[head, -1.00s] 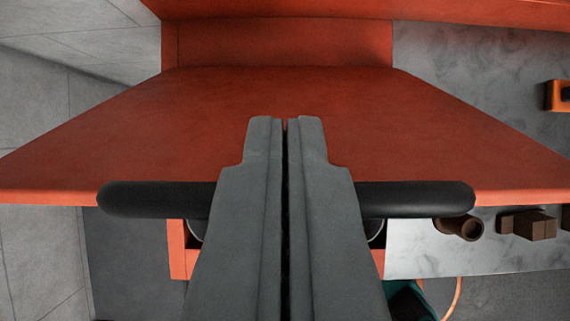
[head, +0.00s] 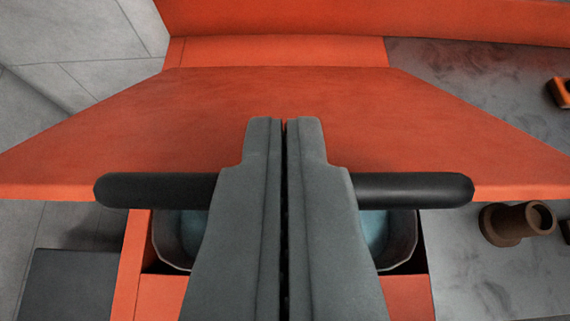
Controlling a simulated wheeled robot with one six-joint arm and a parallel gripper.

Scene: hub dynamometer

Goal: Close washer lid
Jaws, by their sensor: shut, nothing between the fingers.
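The washer lid (head: 180,125) is a wide orange-red panel that stands raised and fills the middle of the head view. A black bar handle (head: 150,189) runs along its near edge. My gripper (head: 284,122) is shut and empty, its grey fingers pointing away over the lid and crossing in front of the handle's middle. I cannot tell whether the fingers touch the lid or handle. Below the lid's edge, the washer's orange body (head: 140,270) shows an open basin (head: 402,240) with a bluish inside. My fingers hide its middle.
A grey worktop (head: 470,270) lies to the right, with a brown cylindrical fitting (head: 515,222) on it. An orange block (head: 560,92) sits at the far right. Grey tiled floor (head: 60,80) is clear at left, with a dark flat slab (head: 65,285) at lower left.

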